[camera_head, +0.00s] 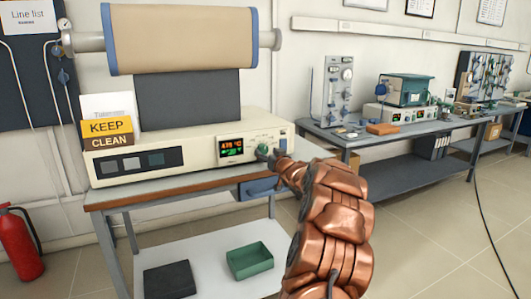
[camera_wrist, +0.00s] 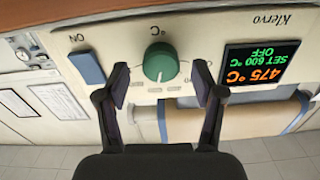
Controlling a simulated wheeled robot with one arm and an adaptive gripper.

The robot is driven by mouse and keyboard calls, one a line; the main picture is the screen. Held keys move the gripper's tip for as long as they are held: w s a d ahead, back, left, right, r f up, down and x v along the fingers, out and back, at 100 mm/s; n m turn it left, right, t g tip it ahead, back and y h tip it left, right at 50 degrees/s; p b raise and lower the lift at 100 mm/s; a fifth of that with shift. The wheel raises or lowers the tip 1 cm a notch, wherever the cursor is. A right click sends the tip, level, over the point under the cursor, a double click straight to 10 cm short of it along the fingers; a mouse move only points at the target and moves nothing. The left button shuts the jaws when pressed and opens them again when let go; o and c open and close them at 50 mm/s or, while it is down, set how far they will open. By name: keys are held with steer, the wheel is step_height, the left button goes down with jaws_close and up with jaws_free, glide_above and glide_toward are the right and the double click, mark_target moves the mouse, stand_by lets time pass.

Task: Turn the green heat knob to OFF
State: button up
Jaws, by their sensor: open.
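The green heat knob (camera_wrist: 161,62) is on the cream furnace panel, under a "°C" mark, in the upside-down wrist view. A short pale line shows at its lower edge in that picture. In the head view the knob (camera_head: 263,150) shows just left of my gripper (camera_head: 278,159). In the wrist view my gripper (camera_wrist: 161,84) is open, with one dark finger on each side of the knob and gaps between. Small marks around the knob are too blurred to read.
A blue switch (camera_wrist: 87,67) marked "ON" is beside the knob. The beige furnace tube (camera_head: 180,40) is above the cream control box (camera_head: 190,160). A green tray (camera_head: 250,260) is on the lower shelf. A red extinguisher (camera_head: 18,245) stands at left. Open floor lies at right.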

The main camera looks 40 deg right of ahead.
steer(key=shift+x, duration=0.8)
steer(key=shift+c, duration=0.2)
steer(key=c, duration=1.1)
